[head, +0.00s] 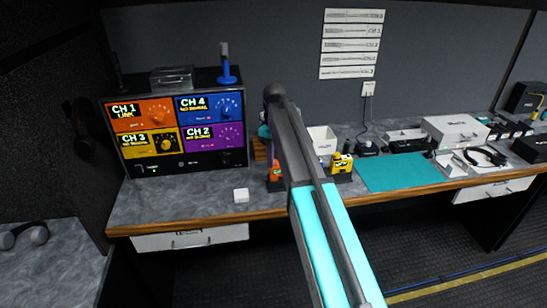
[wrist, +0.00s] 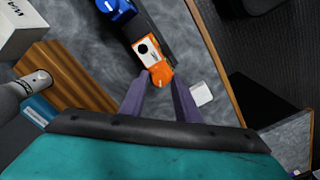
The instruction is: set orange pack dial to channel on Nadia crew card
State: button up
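The orange pack (head: 275,172) stands on the bench, partly hidden behind my arm in the head view. In the wrist view the orange pack (wrist: 146,50) shows a white face with a black round mark and a rounded orange end. My gripper (wrist: 160,79) has its two purple fingers apart, one on each side of that orange end. I cannot tell whether they touch it. The receiver unit (head: 180,130) shows CH 1 in orange with "LINK", and CH 4 blue, CH 3 yellow and CH 2 purple. Sheets on the wall (head: 352,44) are too small to read; I cannot make out Nadia's card.
A yellow pack (head: 342,163) stands right of my arm. A blue item (wrist: 115,7) is beside the orange pack in the wrist view. A small white block (head: 241,195) lies near the bench's front edge. A teal mat (head: 390,172) is clear.

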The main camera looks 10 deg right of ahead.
jog(key=shift+o, duration=0.6)
notch_tip(320, 180, up, 14)
jog(key=b, duration=0.3)
dwell(0.4)
jog(key=shift+f, duration=0.1)
dwell(0.3)
